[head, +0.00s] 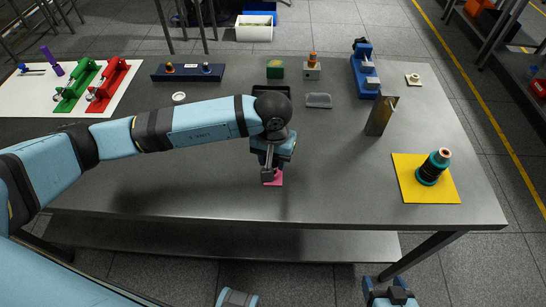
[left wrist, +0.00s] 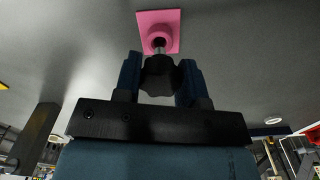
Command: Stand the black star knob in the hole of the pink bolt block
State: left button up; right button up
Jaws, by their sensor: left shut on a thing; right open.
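The pink bolt block (head: 279,180) lies on the grey table below my left gripper (head: 268,176). In the left wrist view the pink block (left wrist: 172,20) has a square base and a raised round boss. My left gripper (left wrist: 160,80) is shut on the black star knob (left wrist: 160,72), which sits between its two fingers. The knob's metal stud points at the boss and meets its opening in the picture; how deep it sits I cannot tell. In the head view the gripper hides the knob. My right gripper (head: 390,293) is at the bottom edge, open, away from the table.
A metal bracket (head: 381,115) stands nearer the middle. Fixtures and small parts line the back. The table around the pink block is clear.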

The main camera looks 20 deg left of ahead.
dwell(0.5)
pick_arm(q)
jog(key=shift+b, duration=0.45)
dwell(0.5)
jog(key=shift+b, duration=0.45)
dwell(0.4)
jog(key=shift+b, duration=0.45)
jog(key=shift+f+b, duration=0.5)
jog(key=shift+b, duration=0.1)
jog(key=shift+f+b, duration=0.7)
jog(key=shift+b, duration=0.1)
